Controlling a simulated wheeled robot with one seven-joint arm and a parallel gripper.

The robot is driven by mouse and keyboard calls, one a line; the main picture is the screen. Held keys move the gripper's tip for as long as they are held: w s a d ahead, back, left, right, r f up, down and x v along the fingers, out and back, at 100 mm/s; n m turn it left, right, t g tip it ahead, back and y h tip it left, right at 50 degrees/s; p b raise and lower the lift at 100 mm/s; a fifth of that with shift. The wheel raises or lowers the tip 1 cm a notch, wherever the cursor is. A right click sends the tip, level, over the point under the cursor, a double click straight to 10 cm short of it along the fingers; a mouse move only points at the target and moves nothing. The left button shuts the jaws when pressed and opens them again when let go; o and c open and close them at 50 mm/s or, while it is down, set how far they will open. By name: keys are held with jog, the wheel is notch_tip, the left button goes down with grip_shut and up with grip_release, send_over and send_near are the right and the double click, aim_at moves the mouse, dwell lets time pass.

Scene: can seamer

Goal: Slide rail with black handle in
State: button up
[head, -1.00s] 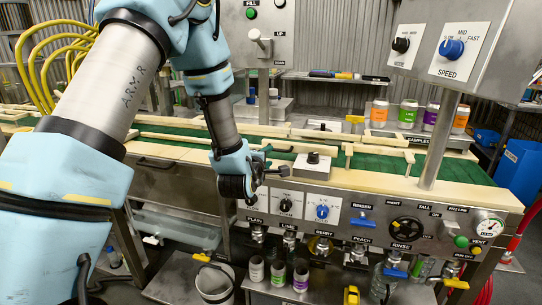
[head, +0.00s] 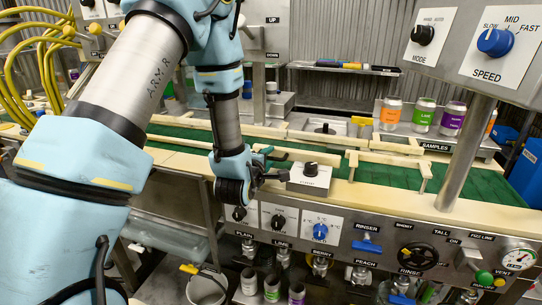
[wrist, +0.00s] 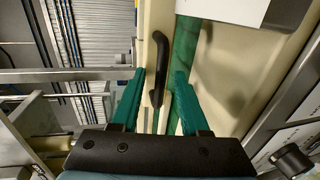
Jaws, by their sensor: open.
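In the wrist view, the black handle (wrist: 158,60) is a curved bar on a cream rail (wrist: 147,22). It lies lengthwise between the two green fingers of my gripper (wrist: 160,74). The fingers stand apart, with a visible gap on either side of the handle's near end. In the head view my gripper (head: 266,166) is just left of the white knob box (head: 310,178), at the cream front rail of the conveyor. The handle is hard to make out there, being largely hidden by the dark gripper parts.
The green conveyor belt (head: 381,174) runs behind the front rail. Several cans, including a green can (head: 424,115), stand on the samples shelf. A metal post (head: 460,150) rises at right. Below is a panel with knobs and a blue valve handle (head: 367,246).

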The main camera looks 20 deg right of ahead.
grip_shut()
dwell(0.3)
dwell(1.1)
